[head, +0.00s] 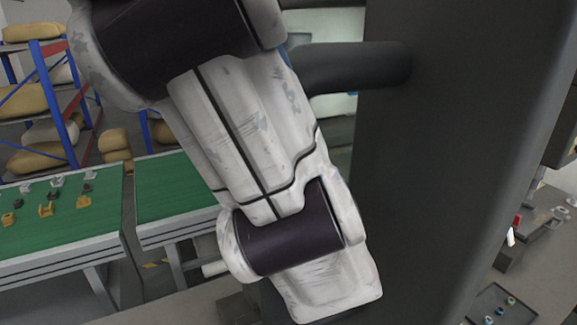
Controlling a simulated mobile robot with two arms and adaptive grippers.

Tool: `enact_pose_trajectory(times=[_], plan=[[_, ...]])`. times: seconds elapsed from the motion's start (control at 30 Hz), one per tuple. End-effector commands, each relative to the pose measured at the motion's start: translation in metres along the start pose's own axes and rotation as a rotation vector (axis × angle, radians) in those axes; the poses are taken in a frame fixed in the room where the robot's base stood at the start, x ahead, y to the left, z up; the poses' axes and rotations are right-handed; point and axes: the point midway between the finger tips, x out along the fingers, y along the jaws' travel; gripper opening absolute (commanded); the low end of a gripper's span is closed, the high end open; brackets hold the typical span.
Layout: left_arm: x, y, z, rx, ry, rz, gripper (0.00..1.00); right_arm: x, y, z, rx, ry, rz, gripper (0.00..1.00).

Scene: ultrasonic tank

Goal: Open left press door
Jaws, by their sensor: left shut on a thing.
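My left arm crosses the middle of the head view from the top left down to the lower centre. Its wrist covers my left gripper (255,302), of which at most a dark part shows low behind the wrist. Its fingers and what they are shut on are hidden. A tall dark grey panel (450,150) stands just right of the arm. A thick black bar (360,66) runs from the panel leftward behind the arm. I cannot tell whether the panel or bar belongs to the left press door. My right gripper is not in view.
Green-topped tables (60,222) with small yellow and grey parts stand at the left. Behind them is a blue and orange shelf (62,110) with tan sacks. At the lower right are a dark tray (502,308) with small parts and a grey bench (530,235).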

Motion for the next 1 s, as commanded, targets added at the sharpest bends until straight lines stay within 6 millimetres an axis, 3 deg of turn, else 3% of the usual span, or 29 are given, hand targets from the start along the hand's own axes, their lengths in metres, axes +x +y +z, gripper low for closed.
enact_pose_trajectory(times=[0.63,0.67,0.7,1.0], plan=[[0.0006,0.0016,-0.0009,0.001,0.003,0.004,0.00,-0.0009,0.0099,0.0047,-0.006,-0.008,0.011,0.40],[0.0007,0.0015,-0.0010,0.002,0.003,0.004,0.11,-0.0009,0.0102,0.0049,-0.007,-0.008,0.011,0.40],[0.0008,0.0015,-0.0011,0.002,0.004,0.004,0.15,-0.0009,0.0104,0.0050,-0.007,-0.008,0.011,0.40],[0.0009,0.0010,-0.0010,0.000,0.004,0.002,0.16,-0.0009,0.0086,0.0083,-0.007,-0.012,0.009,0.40]])
